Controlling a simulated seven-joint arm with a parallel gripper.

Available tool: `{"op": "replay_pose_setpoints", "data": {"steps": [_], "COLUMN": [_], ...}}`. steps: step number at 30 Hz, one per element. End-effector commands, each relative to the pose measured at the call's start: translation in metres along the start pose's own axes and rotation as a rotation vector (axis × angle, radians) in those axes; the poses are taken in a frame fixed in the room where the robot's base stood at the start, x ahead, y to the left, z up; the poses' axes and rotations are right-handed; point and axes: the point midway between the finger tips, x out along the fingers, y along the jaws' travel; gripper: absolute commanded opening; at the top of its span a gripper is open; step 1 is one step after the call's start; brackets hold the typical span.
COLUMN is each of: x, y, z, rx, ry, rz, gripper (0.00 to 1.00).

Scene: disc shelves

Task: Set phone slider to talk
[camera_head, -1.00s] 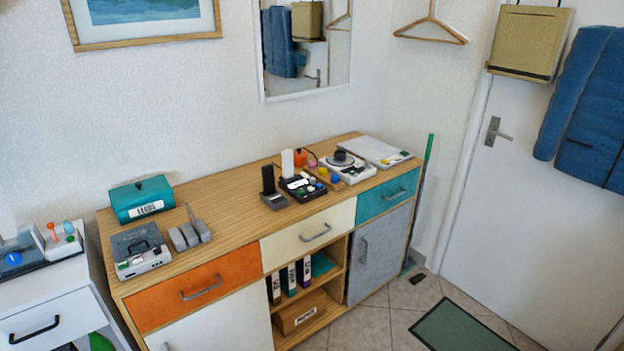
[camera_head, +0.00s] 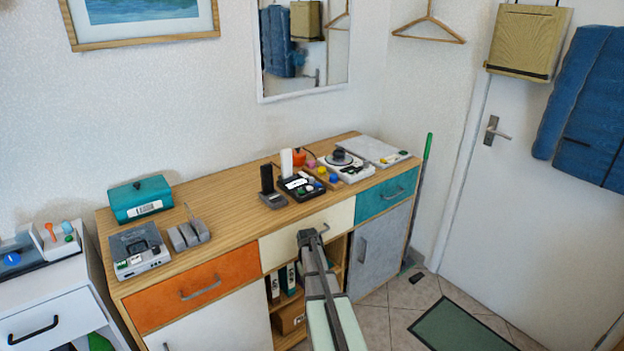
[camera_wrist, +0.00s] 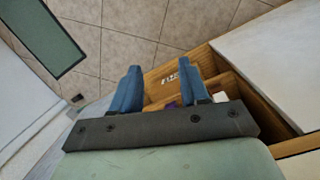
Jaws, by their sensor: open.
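A black handset (camera_head: 267,180) stands upright in a dark grey base (camera_head: 273,201) on the wooden sideboard top. A dark control box (camera_head: 302,186) with white and coloured parts sits just right of it. No slider or its setting can be made out at this size. My gripper (camera_head: 310,236) is in front of the cream drawer, below and to the right of the handset. In the wrist view my gripper (camera_wrist: 167,70) has its two blue fingers apart with nothing between them. It points down toward the floor and the open shelf. The handset is out of the wrist view.
The sideboard (camera_head: 238,196) also holds a teal box (camera_head: 140,199), a grey device (camera_head: 139,250), a white device (camera_head: 346,167) and a white panel (camera_head: 375,152). The cream drawer handle (camera_head: 312,233) is close to my gripper. The middle-left of the top is clear.

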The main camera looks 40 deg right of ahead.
Motion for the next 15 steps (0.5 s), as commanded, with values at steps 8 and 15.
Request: {"op": "replay_pose_setpoints", "data": {"steps": [8, 15], "x": [-0.097, -0.192], "y": [0.094, 0.150], "z": [-0.051, -0.084], "rx": [0.071, 0.056], "ry": [0.089, 0.190], "rz": [0.011, -0.003], "gripper": [0.45, 0.45]}}
